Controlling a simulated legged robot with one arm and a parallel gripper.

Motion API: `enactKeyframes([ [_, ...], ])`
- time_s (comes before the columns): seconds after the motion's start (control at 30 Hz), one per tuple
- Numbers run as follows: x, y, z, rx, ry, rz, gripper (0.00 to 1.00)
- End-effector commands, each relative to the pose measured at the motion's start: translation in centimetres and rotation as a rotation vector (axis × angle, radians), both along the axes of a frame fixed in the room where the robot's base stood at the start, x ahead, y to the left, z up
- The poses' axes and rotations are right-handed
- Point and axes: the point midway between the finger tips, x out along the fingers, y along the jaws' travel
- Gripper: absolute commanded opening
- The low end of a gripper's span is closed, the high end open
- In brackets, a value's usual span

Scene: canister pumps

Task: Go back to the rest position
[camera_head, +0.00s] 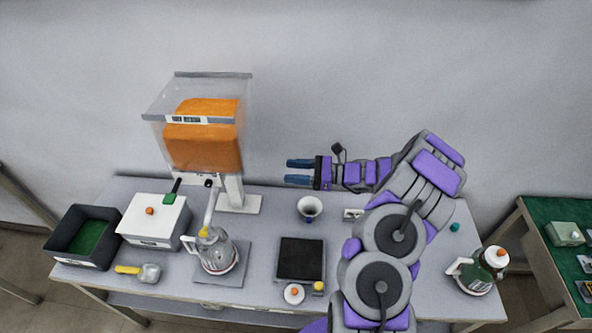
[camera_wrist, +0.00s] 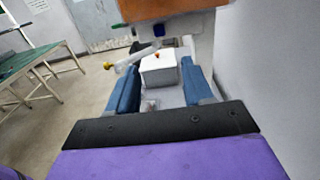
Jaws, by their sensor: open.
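My gripper (camera_head: 300,172) is open and empty, with its two blue fingers apart and pointing left in the head view. It is raised above the back of the grey table, right of the dispenser with orange contents (camera_head: 205,140). In the wrist view the gripper (camera_wrist: 163,88) shows both blue fingers with nothing held between them. A white box with an orange knob (camera_wrist: 159,68) is seen beyond the fingers. My arm hides part of the table's right side in the head view.
The table (camera_head: 375,198) carries a clear jug (camera_head: 217,257), a white funnel cup (camera_head: 310,207), a dark square plate (camera_head: 300,260), a white lidded box (camera_head: 152,222) and a black bin (camera_head: 62,250). A green-and-white canister (camera_head: 478,272) stands at the right end. A green-topped table (camera_head: 545,215) is further right.

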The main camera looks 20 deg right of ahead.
Motion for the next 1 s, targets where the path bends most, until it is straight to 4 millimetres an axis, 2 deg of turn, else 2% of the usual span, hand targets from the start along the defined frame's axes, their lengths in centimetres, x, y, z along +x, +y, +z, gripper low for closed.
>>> enactKeyframes([
  [0.53,-0.1,-0.1,0.1,-0.001,-0.001,0.001,0.51],
  [0.63,-0.2,0.7,0.6,-0.012,-0.011,0.023,0.51],
  [0.77,-1.0,3.9,2.5,-0.065,-0.056,0.118,0.51],
  [0.83,-1.9,6.5,3.9,-0.114,-0.093,0.196,0.51],
  [1.0,-5.4,12.5,6.7,-0.247,-0.187,0.401,0.51],
])
